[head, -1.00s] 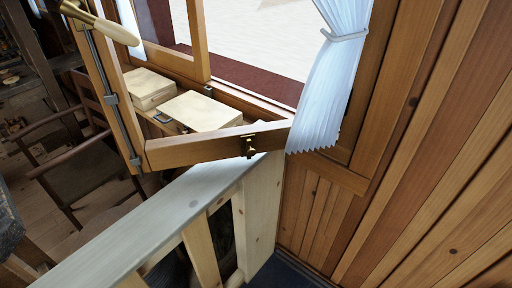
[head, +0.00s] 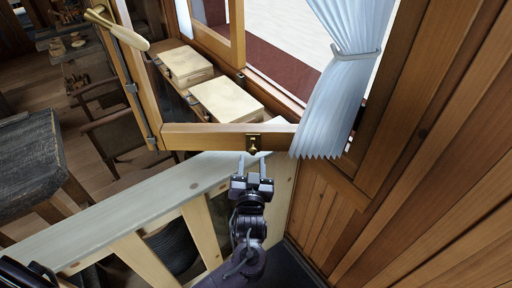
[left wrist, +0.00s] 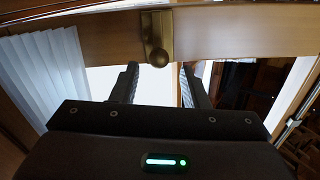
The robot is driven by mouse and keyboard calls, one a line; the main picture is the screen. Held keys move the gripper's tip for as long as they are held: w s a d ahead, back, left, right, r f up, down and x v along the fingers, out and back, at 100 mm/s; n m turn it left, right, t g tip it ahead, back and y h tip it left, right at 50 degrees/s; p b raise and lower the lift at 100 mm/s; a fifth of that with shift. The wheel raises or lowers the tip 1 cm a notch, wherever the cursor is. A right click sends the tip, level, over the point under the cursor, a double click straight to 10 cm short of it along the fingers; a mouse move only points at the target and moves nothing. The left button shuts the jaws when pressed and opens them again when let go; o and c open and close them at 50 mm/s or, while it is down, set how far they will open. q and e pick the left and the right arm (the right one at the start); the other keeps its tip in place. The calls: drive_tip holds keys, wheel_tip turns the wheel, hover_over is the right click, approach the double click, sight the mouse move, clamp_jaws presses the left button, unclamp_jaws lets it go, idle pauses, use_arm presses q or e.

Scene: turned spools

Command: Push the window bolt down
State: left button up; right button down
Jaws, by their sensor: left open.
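The window bolt is a small brass fitting (head: 253,142) on the bottom rail of the open wooden window sash (head: 195,137). In the left wrist view the bolt (left wrist: 158,50) shows a round knob below its plate, centred between and beyond my fingers. My left gripper (head: 252,160) is open, its two fingers pointing up at the bolt from just below it. In the left wrist view the gripper (left wrist: 157,82) has nothing between its fingers, and I cannot tell whether a fingertip touches the knob. My right gripper is not in view.
A brass handle with a pale grip (head: 118,30) sits on the sash's left stile. Two pale wooden boxes stand on the sill, the nearer one (head: 226,100) behind the rail. A pale wooden railing (head: 130,210) runs below left; plank wall (head: 410,180) is right.

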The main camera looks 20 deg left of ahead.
sight(253, 153)
use_arm(q)
drive_tip(key=p+x, duration=0.1)
drive_tip(key=x, duration=0.3)
drive_tip(key=shift+w, duration=0.55)
drive_tip(key=shift+w+a, duration=0.15)
drive_tip(key=shift+a, duration=0.05)
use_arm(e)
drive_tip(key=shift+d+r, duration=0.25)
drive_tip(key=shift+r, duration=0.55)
use_arm(q)
clamp_jaws()
